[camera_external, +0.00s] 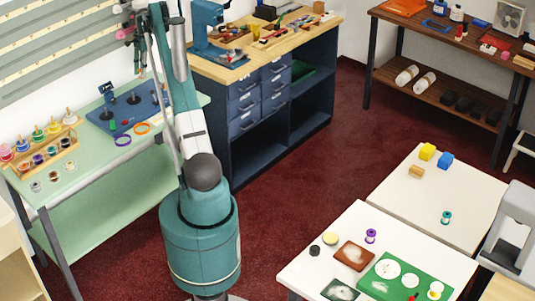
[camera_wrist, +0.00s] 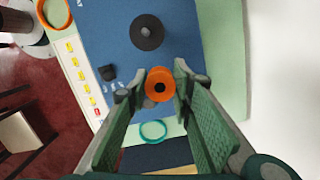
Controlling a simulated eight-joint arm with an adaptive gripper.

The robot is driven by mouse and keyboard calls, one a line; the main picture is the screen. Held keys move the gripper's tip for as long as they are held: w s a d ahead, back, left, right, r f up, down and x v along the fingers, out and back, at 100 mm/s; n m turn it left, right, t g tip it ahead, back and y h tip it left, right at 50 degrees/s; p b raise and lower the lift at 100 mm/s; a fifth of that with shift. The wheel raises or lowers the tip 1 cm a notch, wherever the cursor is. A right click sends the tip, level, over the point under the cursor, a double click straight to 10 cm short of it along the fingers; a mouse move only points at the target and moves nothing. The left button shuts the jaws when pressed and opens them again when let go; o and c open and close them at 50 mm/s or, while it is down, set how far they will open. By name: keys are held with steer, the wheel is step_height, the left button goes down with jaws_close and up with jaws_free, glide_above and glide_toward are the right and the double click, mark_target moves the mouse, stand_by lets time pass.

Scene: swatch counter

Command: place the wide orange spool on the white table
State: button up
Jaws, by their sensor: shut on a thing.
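The orange spool (camera_wrist: 160,76) shows end-on between the fingertips of my gripper (camera_wrist: 160,88) in the wrist view. The fingers are shut on it, one on each side. It hangs over the blue board on the green table; I cannot tell the height. In the external view I cannot make out the spool. Two white-topped tables stand at the lower right of the external view: a far one (camera_external: 400,198) and a near one (camera_external: 335,232). My gripper is well away from both.
The blue board (camera_external: 105,118) has upright posts. A spool rack (camera_external: 45,155) stands to the left. The near white table holds a green board (camera_external: 385,290) and a purple spool (camera_external: 370,236); the far one has several blocks.

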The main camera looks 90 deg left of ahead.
steer(key=w+f+m, duration=0.1)
steer(key=w+f, duration=0.1)
steer(key=w, duration=4.5)
steer(key=w+d+f+m, duration=0.1)
steer(key=w+d, duration=0.6)
steer(key=w, duration=0.6)
steer(key=w+d, duration=0.7)
steer(key=w, duration=0.6)
steer(key=w+d+f+m, duration=0.1)
steer(key=w+d, duration=0.6)
steer(key=w, duration=0.6)
steer(key=w+d+f, duration=0.1)
steer(key=w+d, duration=0.7)
steer(key=d, duration=0.5)
steer(key=w+d+m+b, duration=0.1)
steer(key=w+d, duration=0.8)
steer(key=d, duration=0.3)
steer(key=w+d+f, duration=0.1)
steer(key=w+d, duration=0.7)
steer(key=d, duration=0.5)
steer(key=w+d+m, duration=0.1)
steer(key=d+m, duration=0.1)
steer(key=d, duration=4.3)
steer(key=shift+w+d+f+y, duration=0.2)
steer(key=shift+w+f+y, duration=0.2)
